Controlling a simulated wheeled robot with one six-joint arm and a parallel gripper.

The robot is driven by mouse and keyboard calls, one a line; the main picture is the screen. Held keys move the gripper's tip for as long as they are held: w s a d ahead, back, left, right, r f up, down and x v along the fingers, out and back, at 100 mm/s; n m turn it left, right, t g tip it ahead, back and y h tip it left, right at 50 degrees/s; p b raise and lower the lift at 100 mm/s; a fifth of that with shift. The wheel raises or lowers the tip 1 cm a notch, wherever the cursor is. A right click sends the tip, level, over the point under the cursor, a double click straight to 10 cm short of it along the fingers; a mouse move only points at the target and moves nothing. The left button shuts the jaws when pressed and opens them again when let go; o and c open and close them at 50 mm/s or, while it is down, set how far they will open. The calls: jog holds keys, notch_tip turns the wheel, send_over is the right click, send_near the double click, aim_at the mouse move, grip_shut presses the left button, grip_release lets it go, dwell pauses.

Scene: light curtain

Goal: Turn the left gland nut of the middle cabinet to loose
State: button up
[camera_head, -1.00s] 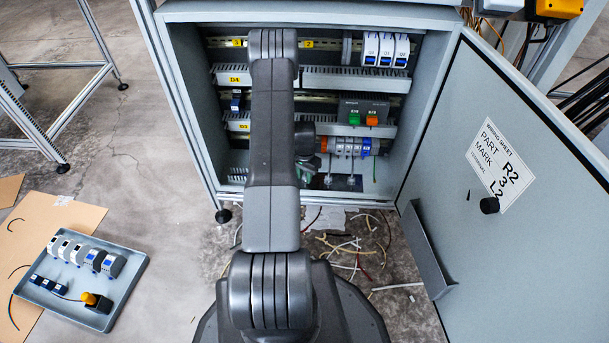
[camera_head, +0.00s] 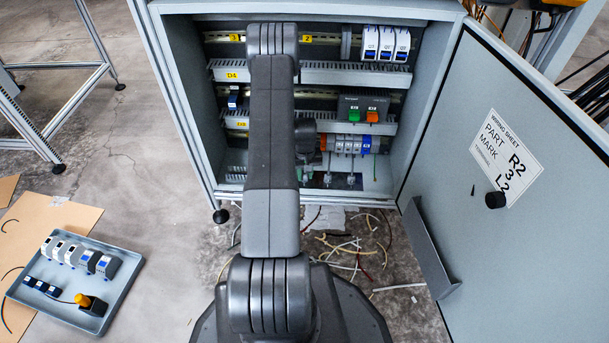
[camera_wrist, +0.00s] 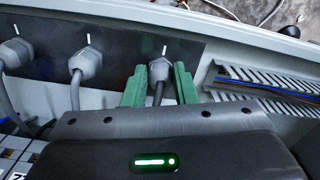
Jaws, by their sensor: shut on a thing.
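In the wrist view, three grey gland nuts stand in a row on a dark plate (camera_wrist: 120,52), each with a cable and a white mark line beside it. My gripper (camera_wrist: 160,88) has its two green fingers on either side of the rightmost nut (camera_wrist: 160,69) and is shut on it. The middle nut (camera_wrist: 86,63) and the leftmost nut (camera_wrist: 17,51) in that view are free. In the head view, the middle cabinet (camera_head: 185,110) stands open, with small glands low inside. My arm hides much of its left part, and the fingertips cannot be made out there.
In the wrist view, a slotted duct (camera_wrist: 270,85) lies close right of the fingers, and the cabinet rim (camera_wrist: 250,35) runs along the top. In the head view, the open door (camera_head: 470,230) stands at right. A tray of parts (camera_head: 125,290) lies on cardboard at left.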

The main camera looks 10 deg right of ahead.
aim_at(306, 176)
jog(key=shift+d+n, duration=0.1)
jog(key=shift+n, duration=1.5)
jog(key=o, duration=1)
notch_tip(306, 176, up, 14)
jog(key=p, duration=0.4)
jog(key=shift+f, duration=0.1)
